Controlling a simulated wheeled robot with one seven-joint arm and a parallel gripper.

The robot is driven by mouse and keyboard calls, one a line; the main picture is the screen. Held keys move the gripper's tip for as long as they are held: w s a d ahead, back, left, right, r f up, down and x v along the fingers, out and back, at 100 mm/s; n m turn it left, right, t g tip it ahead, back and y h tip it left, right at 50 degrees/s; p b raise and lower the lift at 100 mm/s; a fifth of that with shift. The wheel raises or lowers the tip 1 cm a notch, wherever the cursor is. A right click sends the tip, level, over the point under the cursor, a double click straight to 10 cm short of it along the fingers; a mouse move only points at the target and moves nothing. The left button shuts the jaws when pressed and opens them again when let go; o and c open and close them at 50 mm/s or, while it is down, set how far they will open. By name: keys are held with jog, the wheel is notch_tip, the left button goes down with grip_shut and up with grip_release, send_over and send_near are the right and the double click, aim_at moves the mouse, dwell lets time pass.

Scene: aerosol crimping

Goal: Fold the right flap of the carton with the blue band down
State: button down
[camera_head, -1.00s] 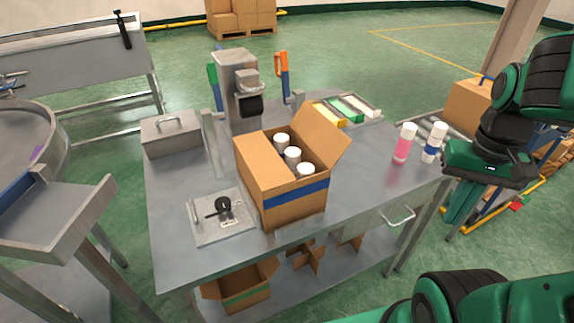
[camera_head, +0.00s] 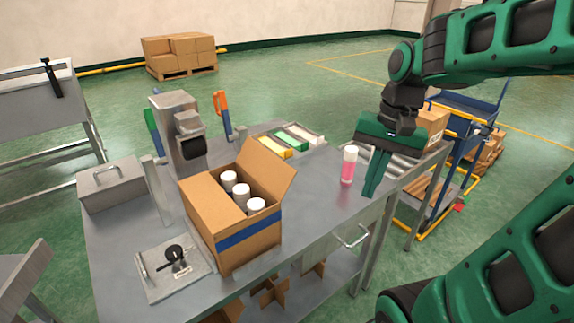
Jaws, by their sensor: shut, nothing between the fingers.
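The carton with the blue band (camera_head: 236,246) stands upright on the metal table. Several white-capped cans (camera_head: 241,192) show inside its open top. Its right flap (camera_head: 268,170) stands up and leans outward to the right.
A pink can (camera_head: 348,167) stands just left of my gripper. A crimping machine (camera_head: 180,135) stands behind the carton, a tray of coloured boxes (camera_head: 290,142) to its back right. A lidded metal box (camera_head: 111,184) and a fixture plate (camera_head: 174,268) are on the left.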

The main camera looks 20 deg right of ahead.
jog(key=w+a+r+m+g+y, duration=0.1)
jog(key=w+a+r+m, duration=0.2)
jog(key=w, duration=0.5)
jog(key=w+a+r+m+y, duration=0.1)
jog(key=w+r+m, duration=0.25)
jog(key=w, duration=0.45)
jog(key=a+f, duration=0.6)
jog(key=shift+s+f, duration=0.2)
jog(key=shift+s, duration=0.15)
jog(key=shift+r+n+h, duration=0.1)
jog(key=shift+n+h, duration=0.15)
jog(key=shift+h, duration=0.15)
jog(key=shift+s+a+r, duration=0.1)
jog(key=shift+a, duration=0.05)
